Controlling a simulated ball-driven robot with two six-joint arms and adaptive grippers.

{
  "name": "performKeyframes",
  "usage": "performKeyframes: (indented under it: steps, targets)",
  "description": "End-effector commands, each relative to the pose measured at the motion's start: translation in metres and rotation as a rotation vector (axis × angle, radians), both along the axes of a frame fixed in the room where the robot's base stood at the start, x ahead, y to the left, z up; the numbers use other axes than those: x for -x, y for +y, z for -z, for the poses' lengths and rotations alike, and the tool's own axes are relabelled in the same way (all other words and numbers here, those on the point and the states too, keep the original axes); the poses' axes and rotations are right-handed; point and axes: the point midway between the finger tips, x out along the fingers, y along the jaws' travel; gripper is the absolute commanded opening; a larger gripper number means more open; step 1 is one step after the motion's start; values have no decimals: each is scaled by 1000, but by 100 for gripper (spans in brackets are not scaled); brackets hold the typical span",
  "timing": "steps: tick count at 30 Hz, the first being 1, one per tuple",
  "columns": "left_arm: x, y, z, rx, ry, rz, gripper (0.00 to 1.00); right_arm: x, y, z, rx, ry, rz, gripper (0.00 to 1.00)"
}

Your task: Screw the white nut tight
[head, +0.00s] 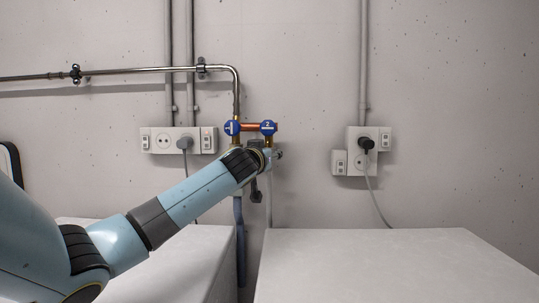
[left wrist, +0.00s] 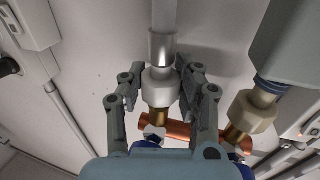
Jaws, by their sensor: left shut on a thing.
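The white nut (left wrist: 158,86) sits on a brass fitting (left wrist: 157,117) in the left wrist view, with a metal sleeve and a pale hose (left wrist: 164,20) running from its other side. My left gripper (left wrist: 160,84) is shut on this nut, with one finger on each side of it. In the head view my left gripper (head: 266,160) is at the pipe fittings below the two blue valve handles (head: 234,128). There the arm and gripper mostly hide the nut. My right gripper is in neither view.
A copper pipe (left wrist: 178,129) joins the fittings. Two white machine tops (head: 380,262) stand below, with a narrow gap between them. Wall sockets (head: 162,140) flank the valves.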

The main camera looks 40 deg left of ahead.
Motion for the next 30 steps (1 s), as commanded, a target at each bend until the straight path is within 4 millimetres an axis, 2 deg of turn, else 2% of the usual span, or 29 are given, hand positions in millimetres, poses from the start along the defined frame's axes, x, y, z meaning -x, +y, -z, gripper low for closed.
performKeyframes:
  steps: [10, 30]
  targets:
    - [-1, 2, 0, -3, -1, -16, 3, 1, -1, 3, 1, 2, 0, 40]
    - [-1, 2, 2, -2, 1, -453, 1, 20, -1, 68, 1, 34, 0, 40]
